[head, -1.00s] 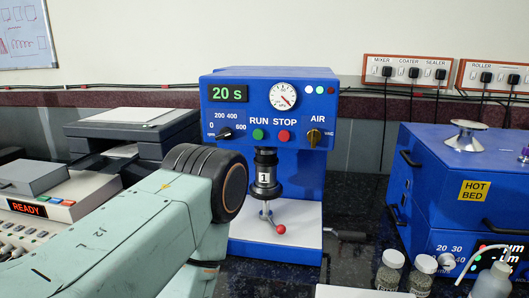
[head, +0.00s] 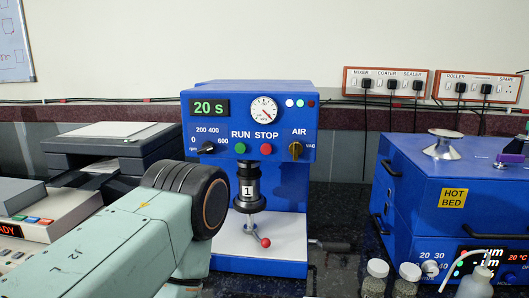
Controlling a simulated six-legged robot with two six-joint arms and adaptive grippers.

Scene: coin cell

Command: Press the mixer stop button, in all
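The blue mixer (head: 216,170) stands upright on the dark bench in the middle of the head view. Its red stop button (head: 267,150) is on the front panel under the word STOP, to the right of the green run button (head: 240,150). The display (head: 209,107) reads 20 s. A dark vessel marked 1 (head: 247,190) hangs below the panel, above a small red-tipped lever (head: 265,242). My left arm comes in from the lower left, its black-ringed joint in front of the mixer's left side. Neither gripper's fingers show. Nothing visible touches the stop button.
A blue hot bed unit (head: 410,180) stands at the right, with small jars (head: 376,277) in front of it. A grey machine (head: 110,150) and a control panel reading READY (head: 40,228) are at the left. Labelled sockets (head: 386,82) are on the wall.

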